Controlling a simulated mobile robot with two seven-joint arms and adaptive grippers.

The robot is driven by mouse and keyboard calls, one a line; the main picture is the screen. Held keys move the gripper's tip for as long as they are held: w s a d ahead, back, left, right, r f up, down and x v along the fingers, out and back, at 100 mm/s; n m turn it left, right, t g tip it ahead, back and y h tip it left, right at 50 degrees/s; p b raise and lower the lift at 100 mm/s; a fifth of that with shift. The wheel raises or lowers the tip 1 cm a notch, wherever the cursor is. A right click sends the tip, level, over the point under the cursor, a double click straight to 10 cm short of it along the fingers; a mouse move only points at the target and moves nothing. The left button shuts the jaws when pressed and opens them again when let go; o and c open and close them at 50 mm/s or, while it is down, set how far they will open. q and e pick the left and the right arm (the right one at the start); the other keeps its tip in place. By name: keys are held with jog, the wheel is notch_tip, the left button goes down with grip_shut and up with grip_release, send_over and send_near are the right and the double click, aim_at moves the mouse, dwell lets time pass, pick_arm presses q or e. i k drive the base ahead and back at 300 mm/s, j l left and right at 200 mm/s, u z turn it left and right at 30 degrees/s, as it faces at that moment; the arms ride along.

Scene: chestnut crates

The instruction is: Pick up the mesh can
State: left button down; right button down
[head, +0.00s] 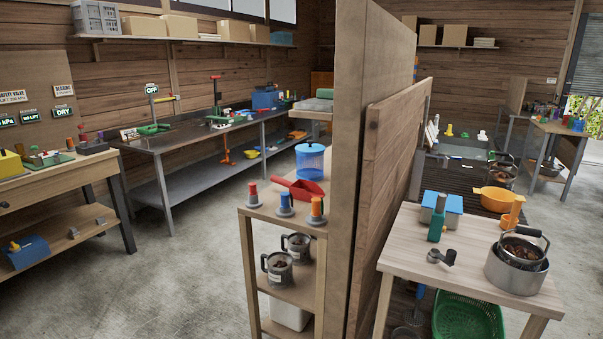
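A blue round can (310,163) with a lid-like top stands on the top of a narrow wooden shelf unit (263,212), left of the tall wooden partition. Its wall looks see-through, and it is the thing most like a mesh can, but I cannot make out the mesh for sure. A red scoop (301,188) lies in front of it and hides part of its base. Neither of my grippers is in view.
Several small colourful-topped pieces (285,205) stand along the shelf's front edge. Mugs (277,271) sit on the level below. The partition (358,100) blocks the right side; beyond it stands a table (460,270) with a metal pot (516,272). The concrete floor (185,270) at left is clear.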

aim_at(521, 254)
jog(key=z, duration=1)
